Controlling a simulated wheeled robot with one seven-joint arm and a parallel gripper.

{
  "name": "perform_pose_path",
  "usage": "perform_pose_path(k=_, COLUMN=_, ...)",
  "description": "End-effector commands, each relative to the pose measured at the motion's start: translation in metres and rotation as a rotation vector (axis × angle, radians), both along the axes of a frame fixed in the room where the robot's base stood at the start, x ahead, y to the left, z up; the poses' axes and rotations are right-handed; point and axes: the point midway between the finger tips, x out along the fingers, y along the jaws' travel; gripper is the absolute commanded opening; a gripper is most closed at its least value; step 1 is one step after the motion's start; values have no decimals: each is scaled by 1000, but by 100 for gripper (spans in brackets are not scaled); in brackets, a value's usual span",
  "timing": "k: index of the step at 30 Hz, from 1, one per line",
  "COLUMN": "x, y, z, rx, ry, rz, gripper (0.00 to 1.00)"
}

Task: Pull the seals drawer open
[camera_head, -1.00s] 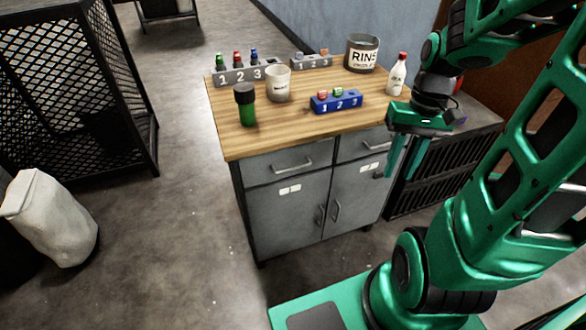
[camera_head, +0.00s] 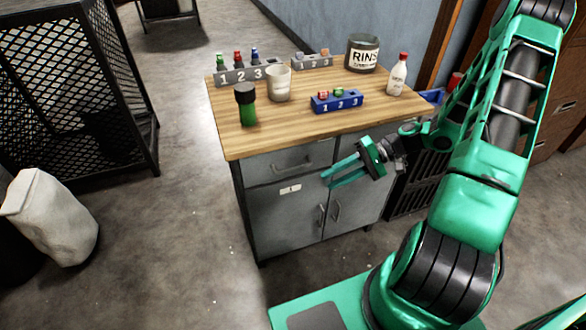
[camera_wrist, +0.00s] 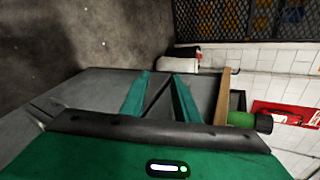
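The grey cabinet (camera_head: 275,220) has two drawers side by side under its wooden top, above two doors. The left drawer (camera_head: 262,172) is shut and has a bar handle (camera_head: 293,165). The right drawer (camera_head: 346,146) is partly hidden behind my gripper, and its handle cannot be seen. The small labels are unreadable, so I cannot tell which drawer is for seals. My gripper (camera_head: 325,178) is open and empty, in front of the cabinet's right half, with its fingers pointing left. In the wrist view, my gripper (camera_wrist: 163,76) shows its fingers apart against the grey cabinet front (camera_wrist: 92,88).
On the wooden top (camera_head: 300,118) stand a green bottle (camera_head: 246,105), a cup (camera_head: 278,84), a blue numbered rack (camera_head: 336,102), a white bottle (camera_head: 397,75) and a rinse tin (camera_head: 362,54). A mesh cage (camera_head: 75,90) is at left. The floor before the cabinet is clear.

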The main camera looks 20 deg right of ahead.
Motion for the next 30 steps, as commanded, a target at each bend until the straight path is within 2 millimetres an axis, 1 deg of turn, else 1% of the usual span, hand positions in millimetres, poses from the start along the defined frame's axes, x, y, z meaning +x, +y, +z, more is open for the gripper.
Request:
perform_pose_path(k=1, x=5, y=1, z=-5, rx=62, ry=-16, rz=-31, gripper=28)
perform_pose_path(k=3, x=16, y=3, z=-6, rx=139, ry=-50, rz=-75, gripper=28)
perform_pose_path(k=9, x=36, y=0, z=-5, rx=307, ry=-126, rz=-182, gripper=28)
perform_pose_path(k=14, x=45, y=-3, z=-2, rx=370, ry=-159, rz=-229, gripper=28)
perform_pose_path(k=17, x=47, y=-1, z=-2, rx=382, ry=-165, rz=-236, gripper=28)
perform_pose_path(k=20, x=51, y=7, z=-2, rx=384, ry=-165, rz=-237, gripper=28)
perform_pose_path(k=30, x=72, y=61, z=-7, rx=382, ry=-164, rz=-234, gripper=28)
